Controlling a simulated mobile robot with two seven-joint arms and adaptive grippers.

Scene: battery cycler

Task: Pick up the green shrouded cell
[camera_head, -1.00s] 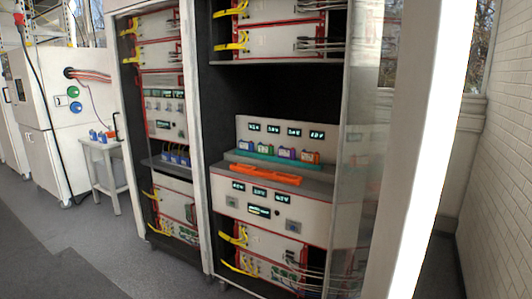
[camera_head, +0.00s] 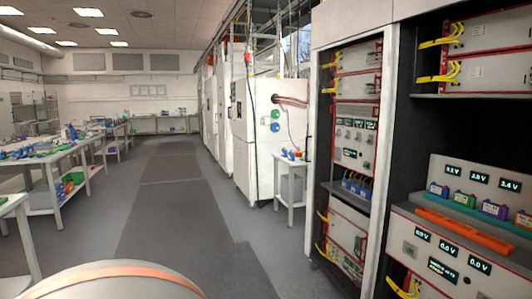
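The green shrouded cell (camera_head: 465,199) stands in a row on the ledge of the right-hand cycler rack, at the right of the head view. A blue cell (camera_head: 437,189) is to its left. A purple cell (camera_head: 494,209) and an orange cell (camera_head: 524,221) are to its right, the orange one cut by the picture edge. Neither of my grippers shows, and nothing is seen touching the cells.
An orange tray (camera_head: 464,231) lies along the ledge in front of the cells. Rack uprights (camera_head: 386,170) flank the bay. A small white table (camera_head: 291,175) stands beyond the racks. Workbenches (camera_head: 60,152) line the left. The grey aisle floor (camera_head: 165,200) between is clear.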

